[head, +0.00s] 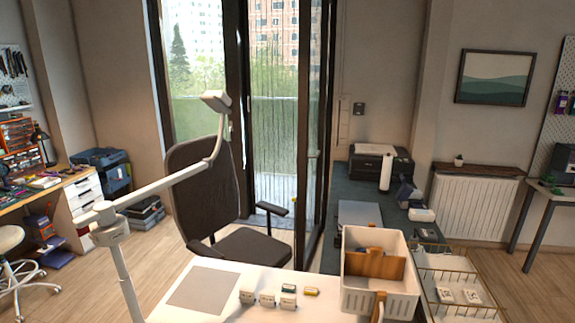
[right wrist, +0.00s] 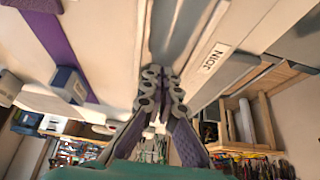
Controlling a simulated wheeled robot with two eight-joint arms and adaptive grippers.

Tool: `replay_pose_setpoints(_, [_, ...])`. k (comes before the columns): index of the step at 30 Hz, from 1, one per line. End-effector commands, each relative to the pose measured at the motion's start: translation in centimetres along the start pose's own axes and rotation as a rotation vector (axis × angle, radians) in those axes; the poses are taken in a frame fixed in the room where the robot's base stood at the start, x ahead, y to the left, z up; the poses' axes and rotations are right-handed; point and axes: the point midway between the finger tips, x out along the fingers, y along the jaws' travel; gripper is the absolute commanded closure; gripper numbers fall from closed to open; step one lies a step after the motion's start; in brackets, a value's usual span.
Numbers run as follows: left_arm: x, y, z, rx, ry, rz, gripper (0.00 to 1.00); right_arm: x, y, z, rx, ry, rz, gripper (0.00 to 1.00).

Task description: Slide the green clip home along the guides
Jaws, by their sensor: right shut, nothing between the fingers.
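I cannot make out the green clip or its guides for certain in either view. My right gripper (right wrist: 161,118) shows in the right wrist view, shut and empty, with grey links and purple fingers. A teal surface (right wrist: 140,173) fills the bottom edge of that view; I cannot tell what it is. My left gripper is in neither view.
A white bin (head: 380,301) with a brown divider stands at the table's right. A wire rack (head: 455,262) holding white packs is beyond it. A grey mat (head: 203,289) lies flat on the table's left. A dark chair (head: 205,190) stands behind the table.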

Motion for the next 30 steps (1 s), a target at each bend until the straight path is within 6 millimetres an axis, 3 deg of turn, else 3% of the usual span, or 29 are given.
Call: replay_pose_setpoints(30, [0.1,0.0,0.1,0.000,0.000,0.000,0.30,1.1,0.0,-2.0,-0.002,0.000,-0.001,1.00])
